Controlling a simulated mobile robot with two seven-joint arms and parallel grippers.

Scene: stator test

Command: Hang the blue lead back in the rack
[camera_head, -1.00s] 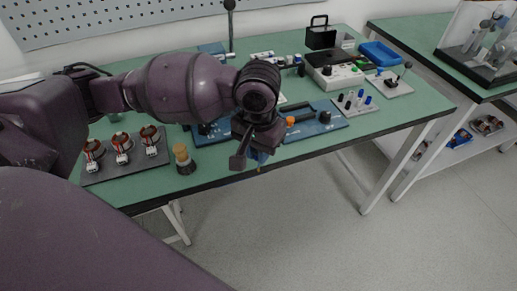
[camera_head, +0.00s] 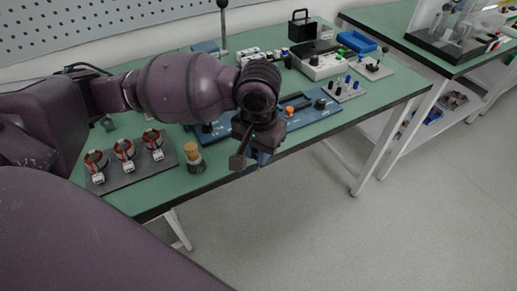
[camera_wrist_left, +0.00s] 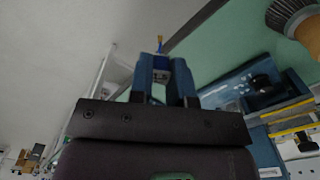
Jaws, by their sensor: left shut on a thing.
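My left gripper (camera_head: 262,158) hangs just off the front edge of the green bench, in front of a blue panel. In the left wrist view its two blue fingers (camera_wrist_left: 161,80) are shut on a small piece with a blue and yellow tip, which I take to be the blue lead (camera_wrist_left: 160,46). The rest of the lead is hidden or too small to make out. A small grey stand with black and blue upright pieces, likely the rack (camera_head: 338,97), stands on the bench to the right of the gripper. My right gripper is not in view.
A blue panel (camera_head: 310,116) with knobs lies behind the gripper. A brush (camera_head: 194,157) and a dark plate with three copper-wound stators (camera_head: 126,172) are to the left. A white instrument (camera_head: 318,68) and a blue tray (camera_head: 356,42) are farther back. Floor lies open in front.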

